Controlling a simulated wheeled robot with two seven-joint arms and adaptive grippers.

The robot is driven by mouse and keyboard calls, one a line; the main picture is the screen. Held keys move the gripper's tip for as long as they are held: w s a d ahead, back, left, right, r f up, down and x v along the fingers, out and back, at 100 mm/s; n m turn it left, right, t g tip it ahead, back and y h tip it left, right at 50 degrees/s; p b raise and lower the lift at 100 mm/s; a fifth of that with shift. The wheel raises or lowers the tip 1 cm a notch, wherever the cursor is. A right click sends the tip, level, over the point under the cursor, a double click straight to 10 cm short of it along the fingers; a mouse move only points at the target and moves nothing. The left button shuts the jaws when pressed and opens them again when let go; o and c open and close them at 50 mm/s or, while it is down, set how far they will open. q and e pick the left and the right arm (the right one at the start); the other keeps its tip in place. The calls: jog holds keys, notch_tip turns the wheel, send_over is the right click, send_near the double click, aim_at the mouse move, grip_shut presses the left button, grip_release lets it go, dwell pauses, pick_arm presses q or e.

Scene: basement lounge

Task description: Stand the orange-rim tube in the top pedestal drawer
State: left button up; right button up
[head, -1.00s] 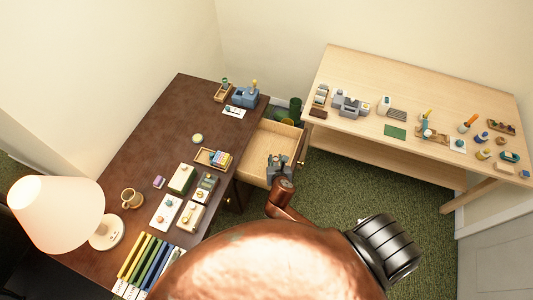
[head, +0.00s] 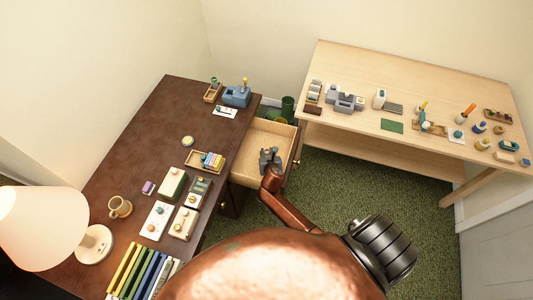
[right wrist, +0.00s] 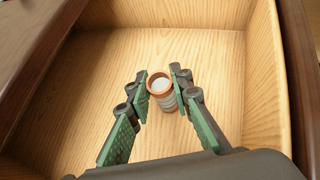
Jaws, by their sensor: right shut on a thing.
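The orange-rim tube (right wrist: 162,88) shows in the right wrist view as a pale cylinder with an orange ring around its top. My right gripper (right wrist: 161,82) is shut on it, with a green-padded finger on each side. The tube looks roughly upright, inside the walls of the open pedestal drawer (right wrist: 165,15). I cannot tell whether its lower end touches the drawer floor. In the head view my right gripper (head: 270,158) is over the drawer (head: 262,138), which is pulled out from the dark desk; the tube is hidden there. My left gripper is not in view.
The dark desk (head: 150,125) holds a lamp (head: 45,228), a mug (head: 119,207), boxes and a tray of coloured blocks (head: 205,161). A light wood table (head: 400,75) with many small items stands right. A green bin (head: 288,106) is behind the drawer.

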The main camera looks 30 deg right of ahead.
jog(key=shift+f, duration=0.1)
jog(key=o, duration=0.9)
jog(key=shift+o, duration=0.2)
jog(key=shift+r, duration=0.2)
jog(key=p+v, duration=0.3)
jog(key=v, duration=0.8)
jog(key=shift+s+r+p, duration=0.15)
jog(key=shift+s+p, duration=0.2)
jog(key=shift+s, duration=0.05)
jog(key=shift+a, duration=0.15)
